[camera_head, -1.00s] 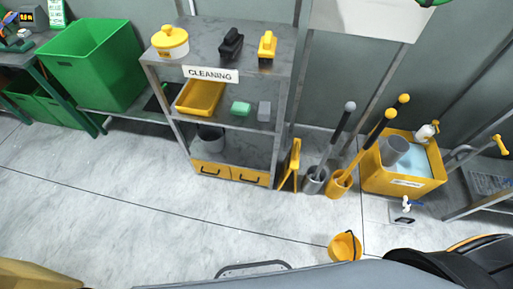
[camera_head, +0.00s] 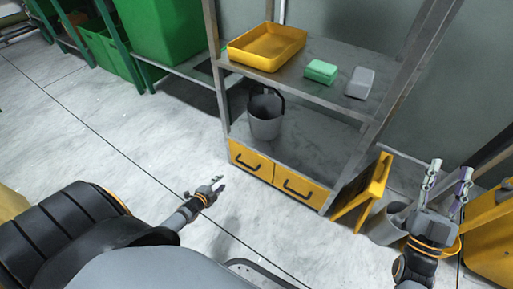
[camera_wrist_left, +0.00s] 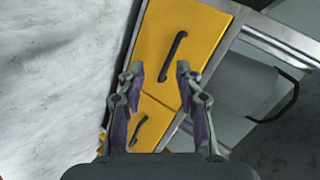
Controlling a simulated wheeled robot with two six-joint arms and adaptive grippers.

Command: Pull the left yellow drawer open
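The left yellow drawer (camera_head: 238,153) is at the bottom of the grey shelf unit, its front flush with the right yellow drawer (camera_head: 318,196). Its dark bar handle (camera_head: 247,165) shows on the front. My left gripper (camera_head: 221,183) is open and empty, in front of and left of this drawer. In the left wrist view, the left drawer (camera_wrist_left: 200,35) fills the upper middle. Its handle (camera_wrist_left: 172,57) lies beyond the open fingertips (camera_wrist_left: 160,75), apart from them. The right drawer (camera_wrist_left: 148,110) is partly hidden by a finger. My right gripper (camera_head: 450,172) is open and empty, at the right.
A grey bucket (camera_head: 265,122) stands on the shelf above the drawers. A yellow tray (camera_head: 268,45), green block (camera_head: 321,71) and grey block (camera_head: 360,82) are higher up. A yellow folding sign (camera_head: 368,190) stands right of the unit. The floor (camera_head: 120,130) at left is clear.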

